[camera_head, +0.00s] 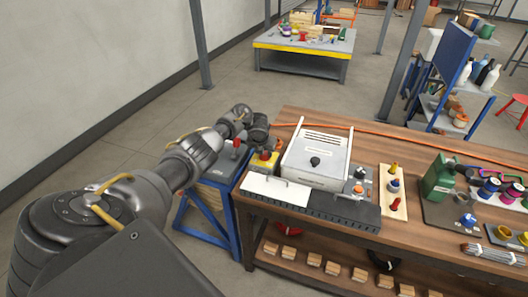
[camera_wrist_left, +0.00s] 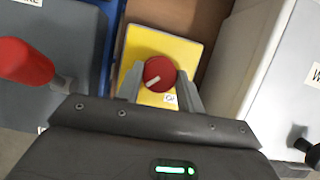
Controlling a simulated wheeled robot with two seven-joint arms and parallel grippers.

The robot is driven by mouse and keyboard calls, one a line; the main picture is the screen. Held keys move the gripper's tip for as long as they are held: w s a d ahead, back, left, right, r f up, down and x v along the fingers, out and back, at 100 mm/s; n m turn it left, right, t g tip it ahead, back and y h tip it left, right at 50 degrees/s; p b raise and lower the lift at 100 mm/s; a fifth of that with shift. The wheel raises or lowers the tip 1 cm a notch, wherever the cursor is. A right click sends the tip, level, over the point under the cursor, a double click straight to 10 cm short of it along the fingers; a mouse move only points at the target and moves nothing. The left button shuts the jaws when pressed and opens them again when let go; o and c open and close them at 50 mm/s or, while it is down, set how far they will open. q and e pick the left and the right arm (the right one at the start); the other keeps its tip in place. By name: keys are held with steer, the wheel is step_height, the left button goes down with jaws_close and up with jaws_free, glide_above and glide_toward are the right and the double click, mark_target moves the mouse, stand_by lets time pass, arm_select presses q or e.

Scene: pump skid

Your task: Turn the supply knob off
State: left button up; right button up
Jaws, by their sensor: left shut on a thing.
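The supply knob looks to be the round red knob (camera_wrist_left: 158,72) on a yellow box (camera_wrist_left: 182,48). A white mark on the knob points to the lower left in the wrist view. A small white label sits just below it, too small to read surely. My left gripper (camera_wrist_left: 158,82) is over the box with its fingers on both sides of the knob, shut on it. In the head view the yellow box (camera_head: 260,167) and red knob (camera_head: 265,155) stand at the table's left end, below my left wrist. My right gripper is not in view.
A grey box with a red handle (camera_wrist_left: 24,62) stands close on the left, on a blue stand (camera_head: 182,216). A white vented cabinet (camera_head: 318,152) with a black knob stands close on the right. An orange hose (camera_head: 365,131) runs along the wooden table's back edge.

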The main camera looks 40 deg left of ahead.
arm_select(q)
steer(key=n, duration=0.2)
steer(key=shift+d+n+g+y+p, duration=0.1)
steer(key=shift+n+g+y+p, duration=0.2)
steer(key=shift+n+y, duration=0.5)
steer(key=shift+n, duration=0.5)
steer(key=n, duration=0.1)
steer(key=n+g, duration=0.1)
steer(key=shift+w+d+f+n, duration=0.1)
steer(key=shift+w+n, duration=0.05)
steer(key=shift+n, duration=0.25)
steer(key=shift+n+g+y+b, duration=0.3)
steer(key=shift+n+g+b, duration=0.2)
steer(key=shift+n+b, duration=0.3)
steer(key=shift+f+n+g+b, duration=0.15)
steer(key=shift+n+g+b, duration=0.15)
steer(key=shift+n+b, duration=0.55)
steer(key=n+g+b, duration=0.1)
steer(key=n+b, duration=0.1)
steer(key=b, duration=0.1)
steer(key=n+g+b, duration=0.1)
steer(key=n+b, duration=0.2)
steer(key=shift+w+n+b, duration=0.2)
steer(key=shift+n+b, duration=0.05)
steer(key=shift+b, duration=0.15)
steer(key=shift+n+g+b, duration=0.3)
steer(key=shift+n+b, duration=0.4)
steer(key=shift+b, duration=0.25)
steer(key=shift+r, duration=0.2)
